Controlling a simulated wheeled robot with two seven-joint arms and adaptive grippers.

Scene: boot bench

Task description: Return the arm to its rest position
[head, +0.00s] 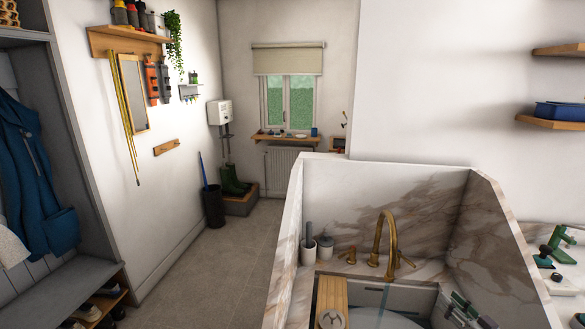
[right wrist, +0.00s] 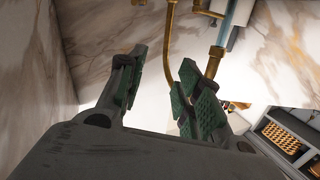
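My right gripper (head: 462,308) shows at the lower right of the head view, over the right side of the marble-walled sink. In the right wrist view its two green-padded fingers (right wrist: 164,62) stand apart with nothing between them, so it is open. A brass tap (head: 388,240) rises at the back of the sink; brass pipework (right wrist: 213,60) shows beyond the fingers in the wrist view. My left gripper is not clearly seen in either view.
Marble side walls (head: 490,235) enclose the sink. A counter with green items (head: 556,243) is at the right. Open floor (head: 215,275) lies left.

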